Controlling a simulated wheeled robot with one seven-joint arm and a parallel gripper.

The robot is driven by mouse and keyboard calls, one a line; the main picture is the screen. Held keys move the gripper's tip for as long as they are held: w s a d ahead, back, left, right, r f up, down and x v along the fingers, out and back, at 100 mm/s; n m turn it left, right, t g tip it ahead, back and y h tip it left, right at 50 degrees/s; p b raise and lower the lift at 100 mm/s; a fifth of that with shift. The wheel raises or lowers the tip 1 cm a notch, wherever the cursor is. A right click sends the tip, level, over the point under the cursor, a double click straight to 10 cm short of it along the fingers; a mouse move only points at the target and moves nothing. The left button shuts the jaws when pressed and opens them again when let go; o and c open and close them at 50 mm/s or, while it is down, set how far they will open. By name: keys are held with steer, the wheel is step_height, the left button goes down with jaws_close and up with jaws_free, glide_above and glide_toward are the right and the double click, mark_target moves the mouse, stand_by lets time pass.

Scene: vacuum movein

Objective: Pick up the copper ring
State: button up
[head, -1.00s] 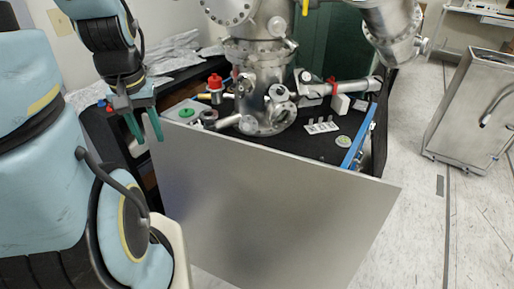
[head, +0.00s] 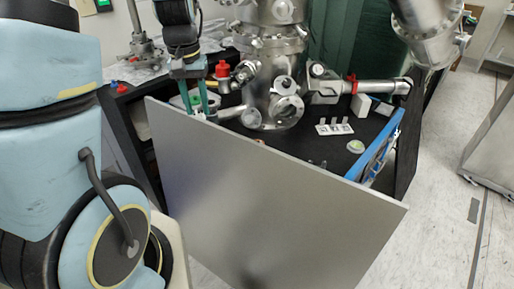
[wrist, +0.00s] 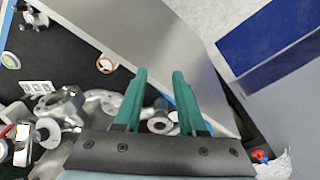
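The copper ring is most likely the small orange-rimmed ring (wrist: 106,64) lying on the black bench top in the wrist view, near the grey panel's edge. It is up and left of my fingertips and apart from them. In the head view my gripper (head: 196,98) points down over the bench's left end, behind the panel's top edge.
A large grey panel (head: 270,210) stands along the bench front. A steel vacuum chamber (head: 272,85) with side ports rises mid-bench. A white pegged plate (head: 335,129), a pale round disc (head: 355,146) and a blue-edged part (head: 375,145) lie right. Open floor (head: 440,200) is at right.

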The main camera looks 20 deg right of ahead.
steer(key=d+f+m+b, duration=0.2)
steer(key=d+f, duration=0.1)
steer(key=d, duration=0.6)
steer(key=d+f+m+b, duration=0.2)
steer(key=d+f, duration=0.1)
steer(key=d, duration=0.6)
steer(key=shift+w+d+f+p, duration=0.15)
steer(key=shift+f+p, duration=0.2)
steer(key=shift+f, duration=1.4)
steer(key=shift+w+f+p, duration=0.2)
steer(key=shift+f+p, duration=0.15)
steer(key=shift+f, duration=1.45)
steer(key=shift+w+d+f+p, duration=0.15)
steer(key=shift+f+p, duration=0.2)
steer(key=shift+f, duration=1.4)
steer(key=shift+a+f, duration=0.1)
steer(key=shift+f, duration=0.1)
jaws_close()
